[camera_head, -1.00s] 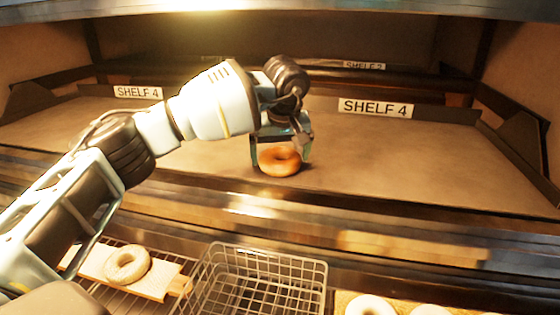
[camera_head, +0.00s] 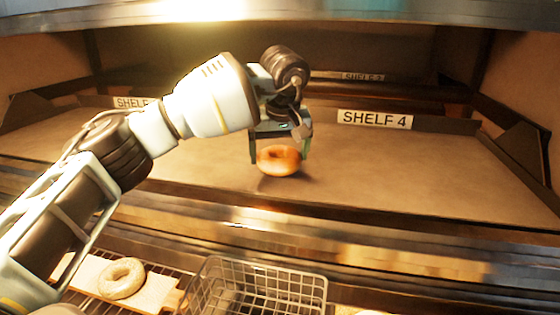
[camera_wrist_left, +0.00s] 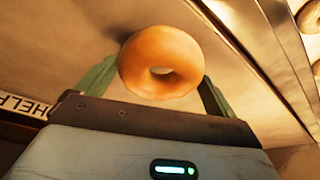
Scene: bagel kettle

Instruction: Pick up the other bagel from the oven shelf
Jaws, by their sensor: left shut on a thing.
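A golden-brown bagel (camera_head: 279,160) is held between the fingers of my left gripper (camera_head: 281,155), just above the oven shelf (camera_head: 400,165) labelled SHELF 4. A shadow lies on the shelf below the bagel. In the left wrist view the bagel (camera_wrist_left: 160,62) fills the space between the two green fingers of my left gripper (camera_wrist_left: 158,80), one on each side of it. No other bagel shows on the visible part of this shelf. My right gripper is not in view.
A wire basket (camera_head: 257,290) stands below the oven's front edge. Left of it, a pale bagel (camera_head: 122,278) lies on a light board (camera_head: 154,292) over a wire rack. The oven's side walls and low top edge (camera_head: 300,10) enclose the shelf. The shelf's right side is clear.

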